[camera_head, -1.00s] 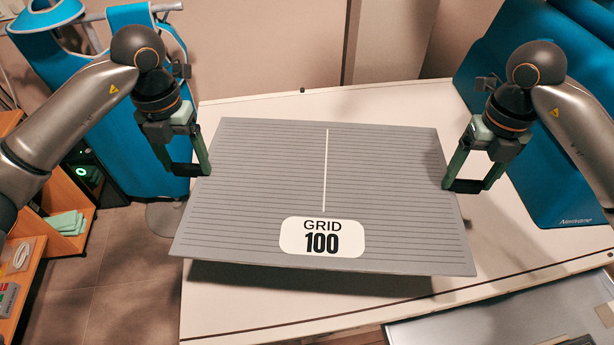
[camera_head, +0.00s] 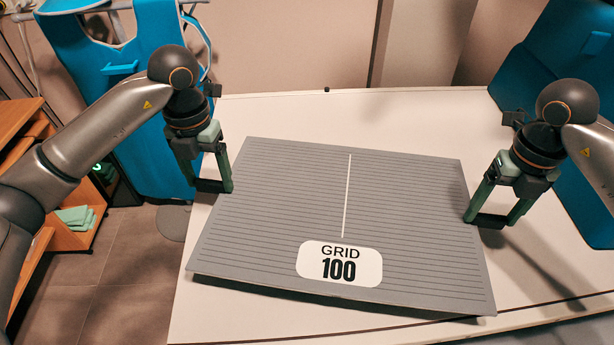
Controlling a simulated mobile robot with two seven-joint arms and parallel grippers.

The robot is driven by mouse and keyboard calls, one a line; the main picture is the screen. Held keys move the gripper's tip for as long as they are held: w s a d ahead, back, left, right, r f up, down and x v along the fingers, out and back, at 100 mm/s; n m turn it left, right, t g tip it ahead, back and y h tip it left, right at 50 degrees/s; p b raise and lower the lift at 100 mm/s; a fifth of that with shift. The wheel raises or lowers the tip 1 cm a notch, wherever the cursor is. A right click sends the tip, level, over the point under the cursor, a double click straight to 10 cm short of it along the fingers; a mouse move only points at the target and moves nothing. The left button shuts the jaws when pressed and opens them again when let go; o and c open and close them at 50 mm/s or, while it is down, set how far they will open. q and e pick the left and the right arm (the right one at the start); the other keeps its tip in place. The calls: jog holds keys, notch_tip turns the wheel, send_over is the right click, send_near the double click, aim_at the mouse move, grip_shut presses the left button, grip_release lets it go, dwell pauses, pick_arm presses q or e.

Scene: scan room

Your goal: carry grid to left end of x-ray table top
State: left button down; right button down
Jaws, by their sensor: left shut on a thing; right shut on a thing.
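The grid (camera_head: 280,215) is a flat grey plate with dark lines, a white centre line and a white label reading GRID 100. It is held over the left part of the white x-ray table top (camera_head: 290,115), with a shadow under its front edge. My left gripper (camera_head: 214,187) is shut on the grid's left edge near the far corner. My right gripper (camera_head: 489,220) is shut on its right edge. The grid is slightly turned, its right side nearer to me. How high it is above the top is hard to tell.
The table's left end is beside the grid's left edge. A blue apron (camera_head: 150,150) hangs behind at the left. A wooden shelf (camera_head: 70,240) with green cloths (camera_head: 76,217) stands left. A blue panel (camera_head: 575,165) is at the right. Bare table top shows behind and right of the grid.

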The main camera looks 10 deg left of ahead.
aim_at(213, 192)
pick_arm(q)
jog(key=shift+f, duration=0.15)
pick_arm(e)
jog(key=shift+f, duration=0.15)
